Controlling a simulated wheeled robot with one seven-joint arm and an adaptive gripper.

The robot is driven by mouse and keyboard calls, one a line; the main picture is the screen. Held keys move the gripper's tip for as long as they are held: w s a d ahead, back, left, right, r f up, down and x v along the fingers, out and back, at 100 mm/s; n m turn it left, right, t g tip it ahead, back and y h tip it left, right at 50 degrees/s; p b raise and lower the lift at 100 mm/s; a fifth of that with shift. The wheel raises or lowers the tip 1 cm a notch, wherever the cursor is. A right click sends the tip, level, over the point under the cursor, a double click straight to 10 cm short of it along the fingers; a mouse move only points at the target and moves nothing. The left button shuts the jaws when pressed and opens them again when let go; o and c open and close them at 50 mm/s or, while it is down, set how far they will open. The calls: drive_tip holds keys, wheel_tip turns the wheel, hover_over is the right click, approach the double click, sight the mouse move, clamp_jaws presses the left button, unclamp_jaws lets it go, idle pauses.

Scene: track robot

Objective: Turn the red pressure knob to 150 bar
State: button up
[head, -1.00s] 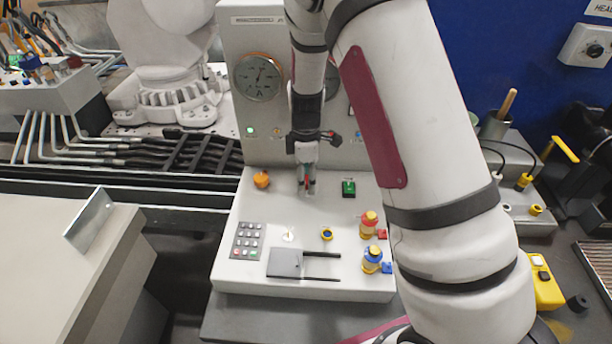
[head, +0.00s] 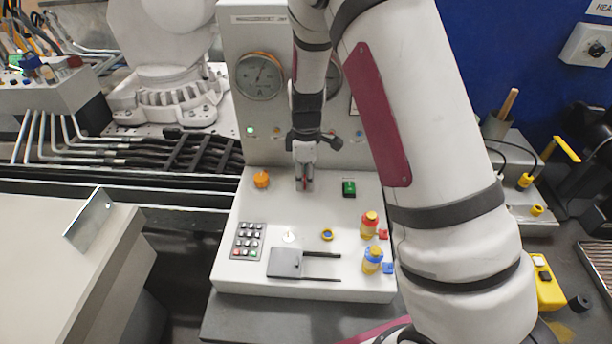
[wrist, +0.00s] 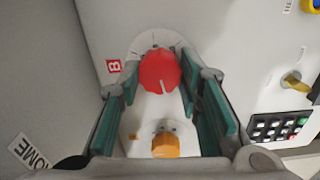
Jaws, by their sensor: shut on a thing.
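In the head view my gripper (head: 304,186) points down at the back of the white console (head: 330,205), and hides most of the knob. A pressure gauge (head: 260,76) marked A stands on the back panel. A second gauge (head: 332,78) is mostly hidden by my arm.
A keypad (head: 248,240), a grey flap (head: 285,263) and red and blue couplings (head: 370,222) are nearer the front. A red label B (wrist: 114,66) is beside the dial.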

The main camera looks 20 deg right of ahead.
drive_tip(key=m, duration=1.1)
drive_tip(key=shift+b, duration=0.3)
drive_tip(key=m, duration=0.3)
drive_tip(key=shift+m, duration=0.3)
drive_tip(key=m, duration=0.3)
drive_tip(key=shift+m, duration=0.3)
drive_tip(key=m, duration=0.3)
drive_tip(key=shift+m, duration=0.3)
drive_tip(key=m, duration=0.4)
drive_tip(key=shift+p, duration=0.3)
drive_tip(key=shift+m, duration=1.8)
